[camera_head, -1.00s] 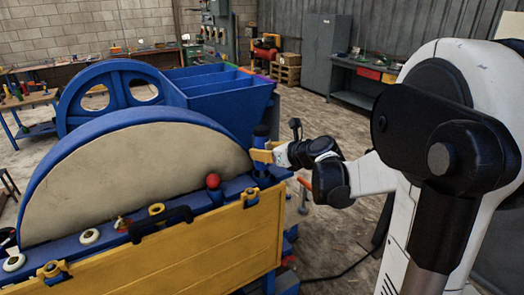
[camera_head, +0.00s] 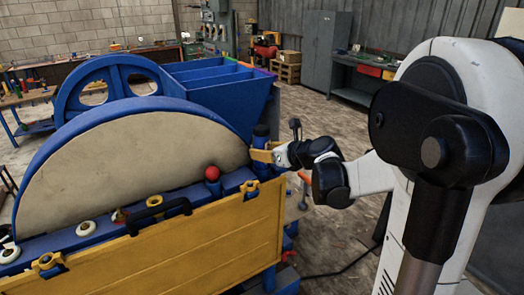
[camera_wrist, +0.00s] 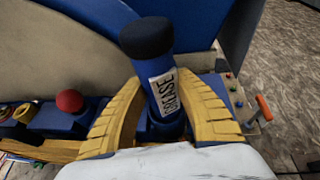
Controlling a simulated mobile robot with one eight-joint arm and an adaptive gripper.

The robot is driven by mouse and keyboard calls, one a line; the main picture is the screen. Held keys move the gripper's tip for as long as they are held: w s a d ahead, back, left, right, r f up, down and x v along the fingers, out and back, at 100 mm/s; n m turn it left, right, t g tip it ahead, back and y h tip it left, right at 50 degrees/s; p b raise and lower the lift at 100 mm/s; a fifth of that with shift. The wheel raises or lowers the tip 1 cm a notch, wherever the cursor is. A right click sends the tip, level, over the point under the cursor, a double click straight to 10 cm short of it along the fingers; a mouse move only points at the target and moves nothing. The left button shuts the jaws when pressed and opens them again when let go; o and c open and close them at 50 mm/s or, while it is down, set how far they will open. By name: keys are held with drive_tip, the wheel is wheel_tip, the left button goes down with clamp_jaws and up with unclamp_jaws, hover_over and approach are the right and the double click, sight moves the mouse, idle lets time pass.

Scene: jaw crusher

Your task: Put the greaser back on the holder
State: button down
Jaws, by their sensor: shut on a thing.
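The greaser is a blue cylinder with a black cap and a white "GREASE" label; in the wrist view the greaser (camera_wrist: 165,65) stands between the yellow fingers, tilted in the picture. My gripper (camera_wrist: 160,110) is shut on it. In the head view the greaser (camera_head: 261,133) rises above the yellow fingers of my gripper (camera_head: 262,156), at the right end of the machine's blue ledge. A blue round holder (camera_wrist: 163,132) shows at its lower end in the wrist view. I cannot tell how far the greaser sits inside it.
A red ball knob (camera_head: 212,173) stands on the ledge left of the gripper. A yellow panel (camera_head: 200,245) with a black handle (camera_head: 158,214) closes the machine's front. An orange-handled lever (camera_wrist: 264,108) is right of the gripper.

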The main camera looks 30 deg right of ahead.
drive_tip(key=shift+f+b, duration=0.45)
drive_tip(key=shift+f, duration=0.2)
drive_tip(key=c, duration=1)
unclamp_jaws()
drive_tip(key=shift+o, duration=0.2)
drive_tip(key=v, duration=1.2)
drive_tip(key=s+a+f+n+g+b, duration=0.1)
drive_tip(key=s+a+f+n+g, duration=0.15)
drive_tip(key=a+n, duration=0.45)
drive_tip(key=s+a+f+n+g, duration=0.2)
drive_tip(key=s+a+f+n, duration=0.1)
drive_tip(key=a+n, duration=0.4)
drive_tip(key=s+a+f+n+g+h, duration=0.1)
drive_tip(key=s+n, duration=0.4)
drive_tip(key=n, duration=0.5)
drive_tip(key=s+a+f+n+h+b, duration=0.1)
drive_tip(key=s+a+f+n, duration=0.3)
drive_tip(key=n, duration=0.6)
drive_tip(key=shift+s+a+g, duration=0.35)
drive_tip(key=shift+s+a, duration=0.25)
drive_tip(key=shift+s, duration=0.15)
